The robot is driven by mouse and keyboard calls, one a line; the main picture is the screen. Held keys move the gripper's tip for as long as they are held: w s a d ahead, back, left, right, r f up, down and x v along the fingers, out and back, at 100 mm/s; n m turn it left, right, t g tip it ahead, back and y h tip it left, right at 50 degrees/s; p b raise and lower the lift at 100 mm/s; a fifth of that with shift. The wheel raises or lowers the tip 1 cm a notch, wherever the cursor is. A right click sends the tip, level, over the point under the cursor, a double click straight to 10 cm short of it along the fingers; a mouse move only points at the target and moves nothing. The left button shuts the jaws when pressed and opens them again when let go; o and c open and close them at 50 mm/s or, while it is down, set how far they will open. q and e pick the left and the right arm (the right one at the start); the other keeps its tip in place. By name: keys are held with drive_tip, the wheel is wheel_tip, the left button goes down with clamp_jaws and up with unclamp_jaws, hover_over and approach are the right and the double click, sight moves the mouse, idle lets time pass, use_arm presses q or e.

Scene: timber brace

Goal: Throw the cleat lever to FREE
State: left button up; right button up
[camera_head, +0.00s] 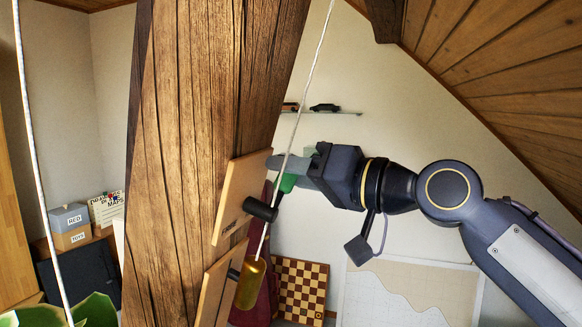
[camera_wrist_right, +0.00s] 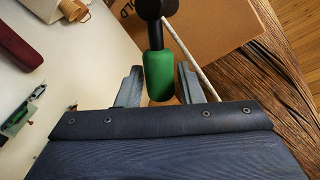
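The cleat lever has a green grip (camera_wrist_right: 159,76) on a black stem. In the wrist view it hangs down toward my right gripper (camera_wrist_right: 160,80), whose two fingers stand apart on either side of the grip's end, with gaps showing. In the head view the green grip (camera_head: 287,183) shows just below my right gripper (camera_head: 280,166), partly hidden. A wooden plate (camera_head: 236,190) on the timber post carries a black cylinder (camera_head: 260,210). In the wrist view the plate (camera_wrist_right: 215,30) shows the letters "OLD", partly hidden. My left gripper is not in view.
A pale rope (camera_head: 304,100) runs down past the plate to a brass weight (camera_head: 250,284) by a lower plate (camera_head: 216,283). A second rope (camera_head: 38,190) hangs at the left. The thick post (camera_head: 200,110) fills the middle. A checkered board (camera_head: 300,288) stands behind.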

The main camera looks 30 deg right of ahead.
drive_tip(key=shift+c, duration=0.3)
clamp_jaws()
